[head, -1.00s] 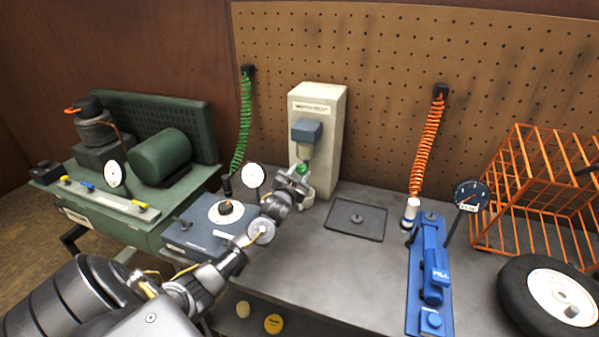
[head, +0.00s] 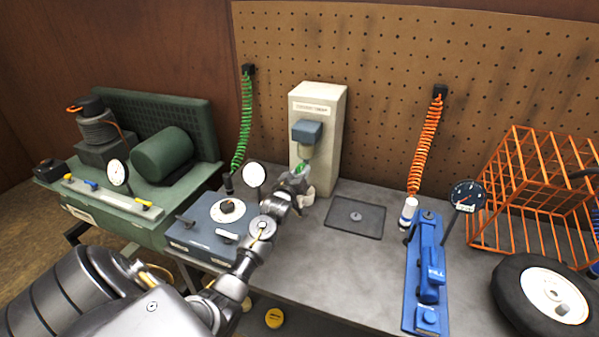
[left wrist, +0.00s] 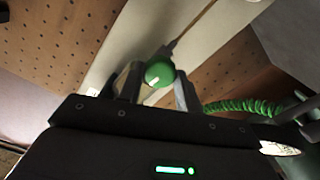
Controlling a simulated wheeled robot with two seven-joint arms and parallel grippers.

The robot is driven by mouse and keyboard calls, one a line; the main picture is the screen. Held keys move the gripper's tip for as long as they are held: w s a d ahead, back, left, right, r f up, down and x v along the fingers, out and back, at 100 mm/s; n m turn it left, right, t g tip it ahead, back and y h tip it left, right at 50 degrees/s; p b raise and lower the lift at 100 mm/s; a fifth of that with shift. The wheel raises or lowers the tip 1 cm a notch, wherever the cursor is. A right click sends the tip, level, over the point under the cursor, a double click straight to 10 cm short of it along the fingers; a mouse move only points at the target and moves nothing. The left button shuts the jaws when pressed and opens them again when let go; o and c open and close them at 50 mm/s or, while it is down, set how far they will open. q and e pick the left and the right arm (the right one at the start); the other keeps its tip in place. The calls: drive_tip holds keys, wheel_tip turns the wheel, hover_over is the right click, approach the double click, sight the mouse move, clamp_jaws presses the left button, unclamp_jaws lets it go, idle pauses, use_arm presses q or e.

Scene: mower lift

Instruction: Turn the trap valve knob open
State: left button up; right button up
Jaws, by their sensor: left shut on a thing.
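The trap valve knob (left wrist: 159,74) is a round green knob with a white mark, under the blue-grey block on the pale upright unit (head: 331,125). In the left wrist view it sits between the two fingers of my left gripper (left wrist: 156,84), which is shut on it. In the head view my left gripper (head: 297,178) reaches to the front of the unit and hides most of the knob. How far the knob is turned I cannot tell. My right gripper is not in view.
A blue-grey box with a dial (head: 205,228) and a round gauge (head: 254,175) stand left of the unit. A dark square plate (head: 368,222) lies to its right. Further right are a blue tool (head: 430,270), an orange rack (head: 525,215) and a wheel (head: 508,293).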

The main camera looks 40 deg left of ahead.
use_arm(q)
drive_tip(key=shift+f+n, duration=0.1)
drive_tip(key=shift+n, duration=0.4)
drive_tip(key=o, duration=1)
drive_tip(key=b+v, duration=0.2)
drive_tip(key=v, duration=0.8)
drive_tip(key=shift+s+d, duration=0.25)
drive_tip(key=shift+s, duration=0.1)
drive_tip(key=shift+d, duration=0.1)
